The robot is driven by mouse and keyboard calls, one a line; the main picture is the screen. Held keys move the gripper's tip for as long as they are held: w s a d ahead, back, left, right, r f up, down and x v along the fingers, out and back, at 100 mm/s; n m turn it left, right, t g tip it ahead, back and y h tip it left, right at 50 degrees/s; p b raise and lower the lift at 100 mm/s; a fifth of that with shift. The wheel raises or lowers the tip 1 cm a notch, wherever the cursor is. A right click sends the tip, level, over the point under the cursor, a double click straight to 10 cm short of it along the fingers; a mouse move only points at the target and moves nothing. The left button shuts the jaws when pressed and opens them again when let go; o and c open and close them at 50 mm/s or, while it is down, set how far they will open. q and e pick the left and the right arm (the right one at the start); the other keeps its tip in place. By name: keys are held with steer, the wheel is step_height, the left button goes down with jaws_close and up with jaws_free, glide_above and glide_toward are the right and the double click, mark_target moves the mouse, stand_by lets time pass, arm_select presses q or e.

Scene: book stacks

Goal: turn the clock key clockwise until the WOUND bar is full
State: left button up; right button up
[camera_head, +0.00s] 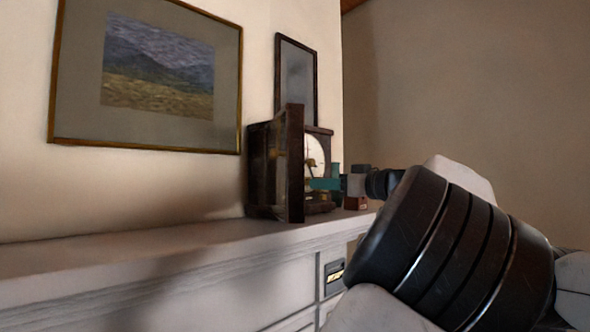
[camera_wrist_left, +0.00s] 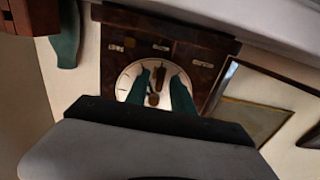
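The dark wooden clock (camera_head: 259,165) stands on the mantel, with a panel like an open door (camera_head: 294,165) sticking out at its front. Its pale round dial (camera_head: 316,150) is partly hidden in the head view. In the wrist view the dial (camera_wrist_left: 125,84) lies beyond my left gripper (camera_wrist_left: 160,82), whose two teal fingers are apart. A small brass-brown piece, perhaps the key (camera_wrist_left: 153,99), shows between them; I see no grip on it. In the head view my left gripper (camera_head: 326,184) is at the clock's front. Small pale labels (camera_wrist_left: 160,47) are unreadable. My right gripper is not visible.
The white mantel (camera_head: 150,250) is clear left of the clock. A green bottle-like object (camera_wrist_left: 65,35) and a dark red box (camera_head: 357,203) stand close beside the clock. A framed landscape (camera_head: 157,75) and a smaller dark frame (camera_head: 296,75) hang on the wall.

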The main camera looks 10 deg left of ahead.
arm_select(q)
jaws_close()
steer(key=shift+w+a, duration=0.1)
steer(key=shift+a, duration=0.05)
stand_by(0.4)
steer(key=m, duration=0.4)
steer(key=shift+a+r+m, duration=0.1)
steer(key=shift+a+m, duration=0.05)
steer(key=shift+m, duration=1.85)
